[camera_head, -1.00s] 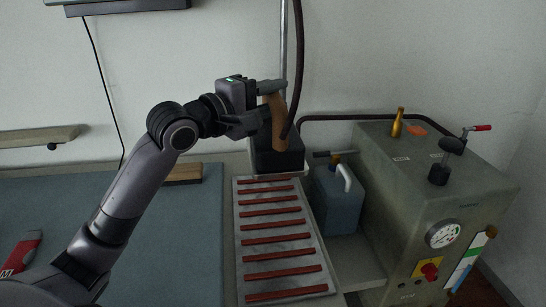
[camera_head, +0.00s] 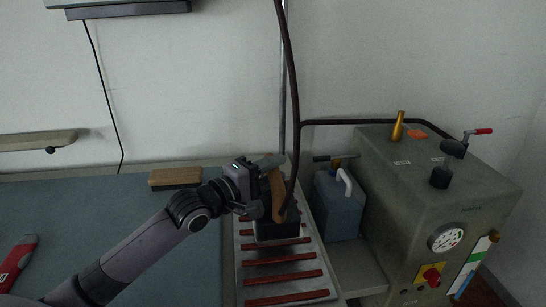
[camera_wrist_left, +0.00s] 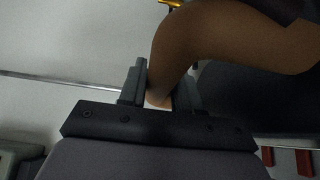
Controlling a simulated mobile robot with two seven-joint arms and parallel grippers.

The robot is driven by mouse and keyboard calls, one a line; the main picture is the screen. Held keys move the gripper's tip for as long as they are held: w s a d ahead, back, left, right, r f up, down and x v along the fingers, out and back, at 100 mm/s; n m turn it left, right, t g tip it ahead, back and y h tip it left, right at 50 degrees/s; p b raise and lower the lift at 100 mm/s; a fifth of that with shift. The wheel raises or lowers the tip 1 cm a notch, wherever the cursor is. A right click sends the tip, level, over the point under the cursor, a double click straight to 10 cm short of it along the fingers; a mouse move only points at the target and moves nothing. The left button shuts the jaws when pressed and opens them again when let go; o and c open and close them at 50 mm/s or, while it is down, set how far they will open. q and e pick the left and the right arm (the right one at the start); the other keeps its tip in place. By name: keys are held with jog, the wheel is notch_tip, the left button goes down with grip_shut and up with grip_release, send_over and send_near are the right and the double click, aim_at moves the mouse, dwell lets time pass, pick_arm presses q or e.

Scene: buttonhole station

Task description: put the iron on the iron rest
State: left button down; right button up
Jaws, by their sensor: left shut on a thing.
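The iron (camera_head: 278,228) has a dark body and a brown handle, with a dark hose rising from it. My left gripper (camera_head: 270,190) is shut on its handle. In the left wrist view the brown handle (camera_wrist_left: 205,45) passes between the fingers (camera_wrist_left: 160,90), and the dark body lies to the right. The iron rest (camera_head: 287,273) is a grey metal plate with several red-brown bars. The iron is over the rest's far part in the head view; I cannot tell whether its sole touches the bars. My right gripper is not in view.
A grey boiler (camera_head: 415,200) with gauge and knobs stands at right, and a blue-grey canister (camera_head: 338,205) stands between it and the rest. A brush (camera_head: 175,178) and a red-grey tool (camera_head: 17,262) lie on the blue-grey table (camera_head: 120,225). Its middle is clear.

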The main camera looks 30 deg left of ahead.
pick_arm(q)
jog(key=shift+f, duration=1.75)
jog(key=c, duration=1.1)
grip_release()
jog(key=shift+f, duration=0.6)
jog(key=shift+c, duration=0.2)
jog(key=o, duration=0.4)
jog(key=shift+s+r, duration=0.1)
jog(key=shift+c, duration=0.2)
jog(key=shift+r, duration=0.15)
jog(key=b+v, duration=0.1)
jog(key=v, duration=1.1)
